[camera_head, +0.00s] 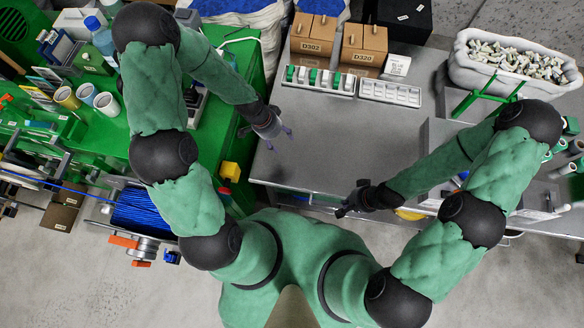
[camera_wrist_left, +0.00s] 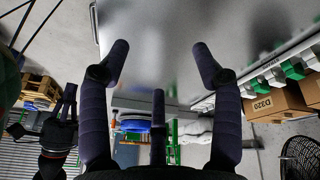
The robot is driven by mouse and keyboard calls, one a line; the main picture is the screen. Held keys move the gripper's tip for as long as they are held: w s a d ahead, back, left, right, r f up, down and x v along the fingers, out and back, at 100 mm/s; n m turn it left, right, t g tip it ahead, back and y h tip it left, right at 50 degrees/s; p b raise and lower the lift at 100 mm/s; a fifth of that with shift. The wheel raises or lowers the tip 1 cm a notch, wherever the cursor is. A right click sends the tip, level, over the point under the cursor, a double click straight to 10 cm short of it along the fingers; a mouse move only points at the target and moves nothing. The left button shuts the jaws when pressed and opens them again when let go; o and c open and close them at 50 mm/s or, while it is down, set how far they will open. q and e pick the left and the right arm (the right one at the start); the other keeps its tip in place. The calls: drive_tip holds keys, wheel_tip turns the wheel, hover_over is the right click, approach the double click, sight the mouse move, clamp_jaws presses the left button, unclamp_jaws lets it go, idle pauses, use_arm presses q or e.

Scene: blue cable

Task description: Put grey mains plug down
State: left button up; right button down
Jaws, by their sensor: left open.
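I cannot pick out the grey mains plug in either view. My left gripper (camera_head: 280,138) is over the left part of the grey table (camera_head: 330,155). In the left wrist view its fingers (camera_wrist_left: 160,62) are spread wide, with nothing between them but the bare metal top behind. My right gripper (camera_head: 350,205) is at the table's front edge, dark and small. It also shows at the left of the left wrist view (camera_wrist_left: 62,122). Whether its fingers are closed, or hold anything, is unclear.
A rack of green and white pieces (camera_head: 318,80) and a grey slotted tray (camera_head: 390,92) stand at the back, before cardboard boxes (camera_head: 362,46). A white bin (camera_head: 508,65) is at the right back. Blue cable (camera_head: 145,210) is wound at lower left. The table's middle is clear.

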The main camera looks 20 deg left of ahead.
use_arm(q)
drive_tip(key=s+d+f+n, duration=0.3)
drive_tip(key=s+d+n, duration=0.1)
drive_tip(key=s+n, duration=0.1)
drive_tip(key=s+d+f+n, duration=0.4)
drive_tip(key=s+n, duration=0.1)
drive_tip(key=s, duration=0.3)
drive_tip(key=shift+d+g, duration=0.35)
drive_tip(key=shift+g, duration=0.05)
drive_tip(key=shift+w, duration=0.1)
idle(0.4)
